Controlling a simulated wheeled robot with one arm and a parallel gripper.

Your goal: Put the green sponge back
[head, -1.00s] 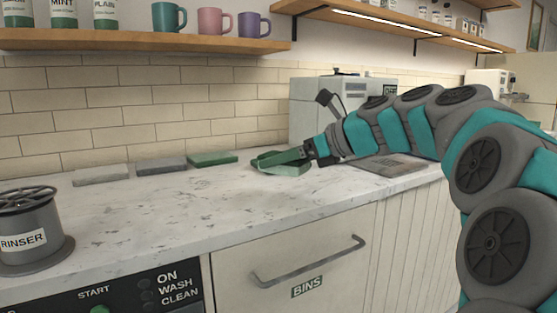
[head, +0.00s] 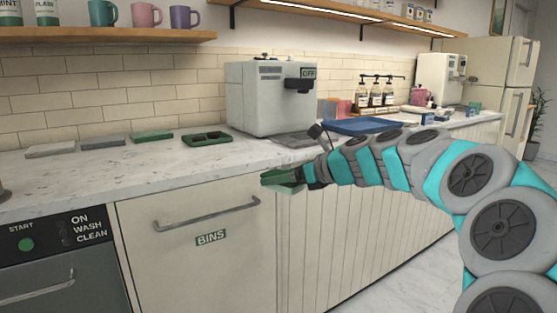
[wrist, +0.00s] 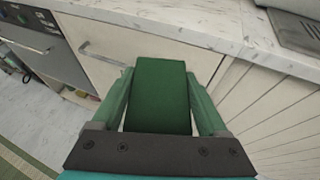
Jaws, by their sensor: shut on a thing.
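The green sponge (wrist: 161,92) is a dark green block. It sits between the two pale green fingers of my gripper (wrist: 160,105) in the wrist view, held on both sides. In the head view my gripper (head: 282,178) is out in front of the counter's front edge, before the cabinet fronts. The sponge is hard to tell from the green fingers there. A dark green tray with recesses (head: 207,143) lies on the counter, behind and left of my gripper. Its recesses look empty.
A green flat pad (head: 152,136), a dark grey pad (head: 102,142) and a light grey pad (head: 50,149) lie left of the tray. A grey machine (head: 270,98) stands right of it. A blue tray (head: 362,126) lies farther right. The counter front (head: 120,175) is clear.

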